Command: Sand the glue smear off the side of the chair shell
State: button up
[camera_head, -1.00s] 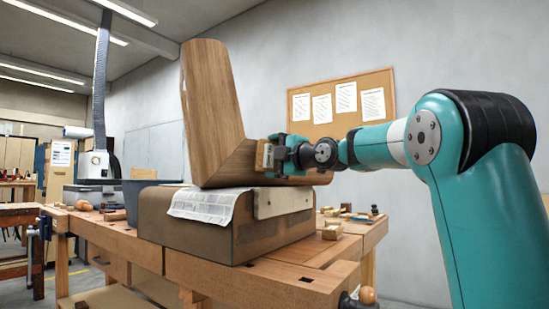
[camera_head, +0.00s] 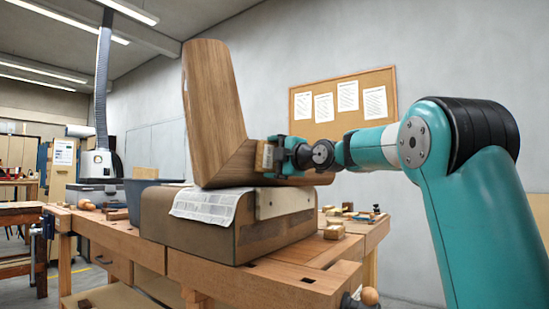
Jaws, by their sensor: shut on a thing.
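The chair shell (camera_head: 213,115) is bent brown wood veneer. Its back stands up and its seat part runs right behind my gripper. It rests on a large brown block-shaped form (camera_head: 190,218) on the workbench. My gripper (camera_head: 272,156) comes in from the right and is shut on a small pale tan block (camera_head: 264,157). The block is against or very near the side of the shell at the bend; I cannot tell whether it touches. No glue smear can be made out; the block and gripper hide part of that side.
A newspaper sheet (camera_head: 206,204) and a pale board (camera_head: 285,202) lie against the form. The wooden workbench (camera_head: 215,275) carries small blocks (camera_head: 334,232) and tools at right, and a dark bin (camera_head: 148,196) at left. A vise handle (camera_head: 369,296) sticks out in front.

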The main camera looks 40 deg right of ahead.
jog(key=shift+w, duration=0.1)
jog(key=s+d, duration=0.2)
jog(key=d, duration=0.8)
jog(key=shift+s+d+b, duration=0.2)
jog(key=shift+b, duration=0.25)
dwell(0.4)
jog(key=shift+w+a+b, duration=0.5)
jog(key=shift+a+b, duration=0.35)
jog(key=shift+a, duration=0.85)
jog(key=shift+w+a+b, duration=0.5)
jog(key=shift+a+b, duration=0.4)
jog(key=shift+a, duration=0.8)
jog(key=shift+w+a+b, duration=0.5)
jog(key=shift+a+b, duration=0.35)
jog(key=shift+a, duration=0.85)
